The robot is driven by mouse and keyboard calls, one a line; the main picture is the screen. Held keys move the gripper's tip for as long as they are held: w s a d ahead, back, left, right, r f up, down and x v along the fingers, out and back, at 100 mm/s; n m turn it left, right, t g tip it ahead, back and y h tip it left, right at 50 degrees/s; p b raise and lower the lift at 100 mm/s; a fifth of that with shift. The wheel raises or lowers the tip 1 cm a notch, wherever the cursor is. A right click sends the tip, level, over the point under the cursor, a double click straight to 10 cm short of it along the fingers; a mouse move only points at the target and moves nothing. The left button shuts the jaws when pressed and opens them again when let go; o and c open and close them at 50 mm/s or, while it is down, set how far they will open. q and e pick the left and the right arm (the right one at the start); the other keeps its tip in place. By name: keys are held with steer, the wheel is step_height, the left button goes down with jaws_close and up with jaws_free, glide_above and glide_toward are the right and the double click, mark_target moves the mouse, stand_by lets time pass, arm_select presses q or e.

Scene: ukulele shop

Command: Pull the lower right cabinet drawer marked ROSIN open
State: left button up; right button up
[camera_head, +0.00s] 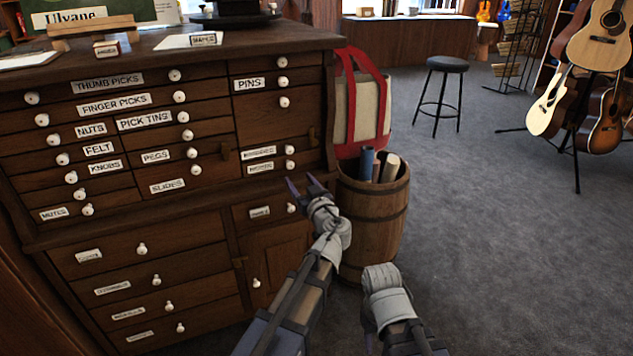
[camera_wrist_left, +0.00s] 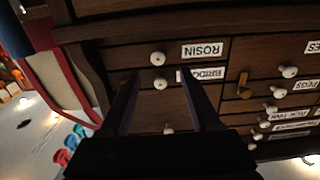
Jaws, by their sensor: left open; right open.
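The ROSIN drawer (camera_head: 276,170) is a shallow wooden drawer at the lower right of the cabinet's upper part, shut, with a white label and a round white knob (camera_head: 290,165). In the upside-down left wrist view, its label (camera_wrist_left: 203,50) reads ROSIN and its knob (camera_wrist_left: 157,58) lies just beyond my fingertips. My left gripper (camera_head: 304,184) is open and empty, just below and in front of that knob; in the wrist view its fingers (camera_wrist_left: 158,72) flank the bridges drawer's knob (camera_wrist_left: 160,83). Contact cannot be seen. My right gripper (camera_head: 372,338) is low, mostly hidden by its wrist.
The bridges drawer (camera_head: 274,153) sits directly above. A wooden barrel (camera_head: 372,222) with rolled items stands close at the cabinet's right, with a red-trimmed bag (camera_head: 362,105) behind it. A stool (camera_head: 446,66) and guitars (camera_head: 600,40) stand farther off. The grey floor (camera_head: 500,220) at right is clear.

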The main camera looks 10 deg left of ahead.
mark_target(291, 166)
arm_select(q)
steer(key=x, duration=0.7)
steer(key=shift+w+a, duration=0.1)
steer(key=shift+w, duration=0.35)
jaws_close()
stand_by(0.4)
stand_by(0.9)
